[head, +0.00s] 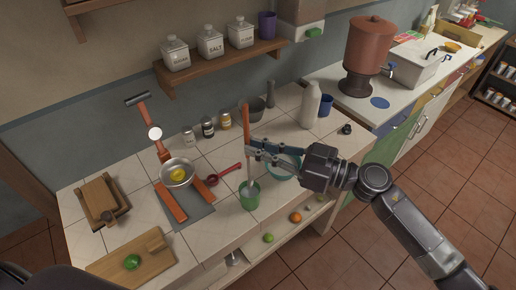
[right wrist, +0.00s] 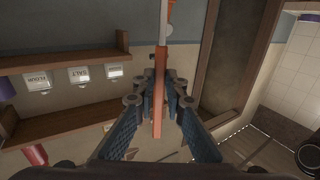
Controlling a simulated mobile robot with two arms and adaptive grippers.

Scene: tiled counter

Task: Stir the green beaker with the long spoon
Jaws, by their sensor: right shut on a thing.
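The long spoon (head: 246,120) has an orange handle and a pale lower part. It stands nearly upright, its lower end inside the green beaker (head: 250,200), so the tip is hidden. The beaker stands near the front edge of the tiled counter. My right gripper (head: 250,148) reaches in from the right and is shut on the spoon's handle above the beaker. In the right wrist view the orange handle (right wrist: 160,85) runs between the fingers (right wrist: 160,110). My left gripper is not in view.
A stand with orange legs holds a metal bowl (head: 177,173) left of the beaker. A red scoop (head: 225,172) lies between them. Jars (head: 208,128) and a white bottle (head: 310,105) stand further back. A cutting board (head: 130,262) lies at front left.

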